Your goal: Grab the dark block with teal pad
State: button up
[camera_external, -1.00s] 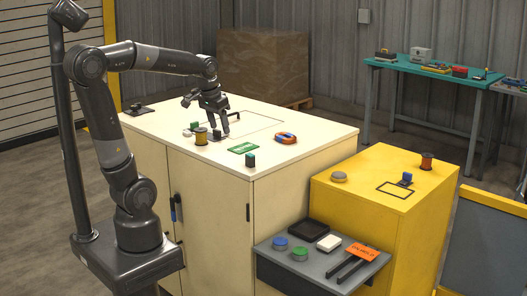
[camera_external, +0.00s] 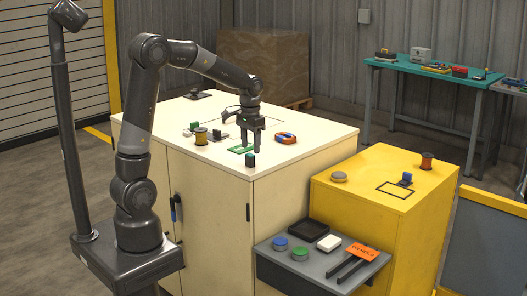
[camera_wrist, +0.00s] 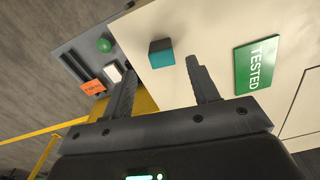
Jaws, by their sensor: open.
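The dark block with the teal pad (camera_external: 250,160) stands near the front corner of the cream cabinet top. In the wrist view the block (camera_wrist: 161,54) shows a dark top and a teal side, and lies ahead of my fingers, in line with the space between them. My gripper (camera_external: 250,147) points down, open and empty, above and slightly behind the block. It also shows in the wrist view (camera_wrist: 158,75), its two fingers spread apart and not touching the block.
A green TESTED plate (camera_wrist: 258,64) lies beside the block. A copper spool (camera_external: 201,136), small blocks and a red-and-blue part (camera_external: 285,138) are on the cabinet top. A lower grey shelf (camera_external: 290,273) holds pucks and an orange tag (camera_external: 362,252).

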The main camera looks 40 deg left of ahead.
aim_at(250, 155)
notch_tip(250, 155, down, 6)
jog(key=shift+a+r, duration=0.1)
jog(key=shift+a, duration=0.05)
dwell(0.3)
jog(key=c, duration=1.1)
